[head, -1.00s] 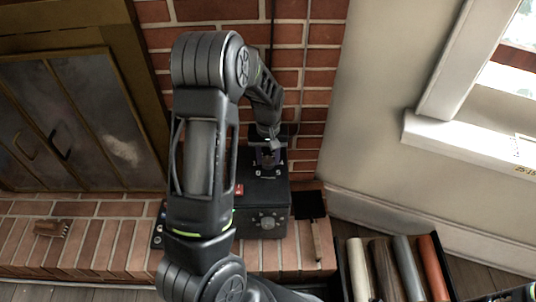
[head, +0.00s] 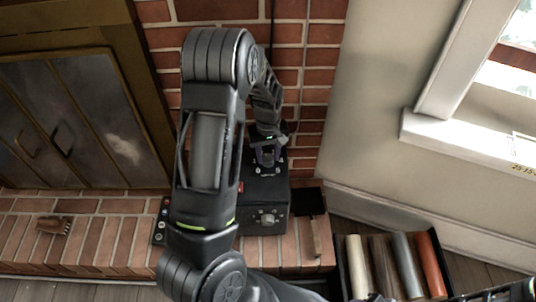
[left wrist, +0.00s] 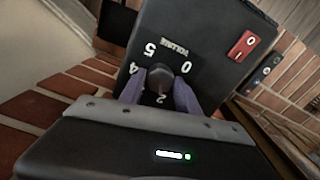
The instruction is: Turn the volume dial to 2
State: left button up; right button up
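The volume dial (left wrist: 160,80) is a dark knob on a black box (left wrist: 205,28), marked VOLUME, with 0, 5, 4 and 2 readable around it. In the head view the black box (head: 262,192) stands on the brick hearth. My left gripper (left wrist: 158,92) has its purple fingers on either side of the dial, with the knob between them. I cannot tell whether they touch it. The left gripper also shows over the box top in the head view (head: 267,156). The dial's pointer is not clear. My right gripper is not in view.
A red switch (left wrist: 242,45) is near the box's edge. A front knob (head: 267,219) is on the box's side. A remote-like strip (head: 160,222), a brush (head: 54,224) and a tool (head: 312,210) lie on the hearth. A bin of rolls (head: 343,268) stands at right.

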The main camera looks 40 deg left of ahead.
aim_at(268, 158)
pick_arm(q)
jog(key=o, duration=0.4)
notch_tip(268, 158, up, 8)
jog(key=shift+f+p, duration=0.1)
jog(key=shift+p, duration=0.7)
